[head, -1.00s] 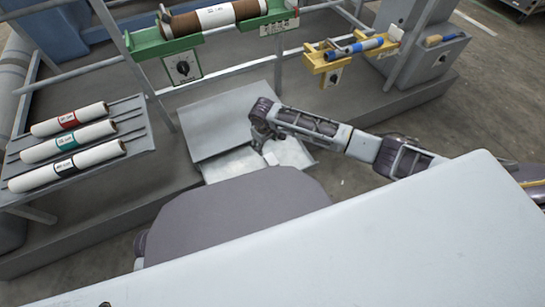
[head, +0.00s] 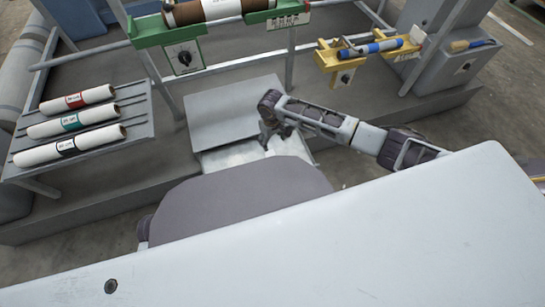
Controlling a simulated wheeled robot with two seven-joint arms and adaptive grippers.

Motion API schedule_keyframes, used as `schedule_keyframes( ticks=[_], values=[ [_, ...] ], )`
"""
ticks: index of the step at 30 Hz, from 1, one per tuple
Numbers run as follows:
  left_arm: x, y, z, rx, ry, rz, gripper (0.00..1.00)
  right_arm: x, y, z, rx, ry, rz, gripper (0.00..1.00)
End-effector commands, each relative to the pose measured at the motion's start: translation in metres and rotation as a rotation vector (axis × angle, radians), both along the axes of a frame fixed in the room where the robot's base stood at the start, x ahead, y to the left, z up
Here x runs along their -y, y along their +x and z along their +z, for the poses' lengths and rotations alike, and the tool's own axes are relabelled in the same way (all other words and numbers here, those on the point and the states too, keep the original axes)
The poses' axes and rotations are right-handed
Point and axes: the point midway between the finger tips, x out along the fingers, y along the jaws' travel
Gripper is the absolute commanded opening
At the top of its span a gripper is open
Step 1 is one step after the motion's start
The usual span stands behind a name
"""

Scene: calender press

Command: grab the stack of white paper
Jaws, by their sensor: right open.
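My right gripper (head: 269,140) reaches in from the right, above the front edge of a grey metal plate. Its dark fingers point down and are open. Below it lies a pale, flat whitish surface (head: 228,157), partly hidden by my own body in front. It may be the stack of white paper or a bare tray; I cannot tell which. I cannot make out contact between the fingers and this surface. My left gripper is not in view.
A grey plate (head: 235,112) lies just behind the pale surface. A sloped rack (head: 138,118) with white rolls (head: 75,144) is at the left. A green holder (head: 155,36) carries a brown roll (head: 180,14). A yellow holder (head: 329,55) is at the upper right.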

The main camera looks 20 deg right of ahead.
Motion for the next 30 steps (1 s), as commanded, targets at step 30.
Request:
schedule_keyframes(
  ticks=[30],
  values=[
    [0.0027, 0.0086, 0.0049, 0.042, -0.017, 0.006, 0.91, -0.0040, -0.0089, -0.0010, -0.039, 0.026, -0.226, 0.68]
  ],
)
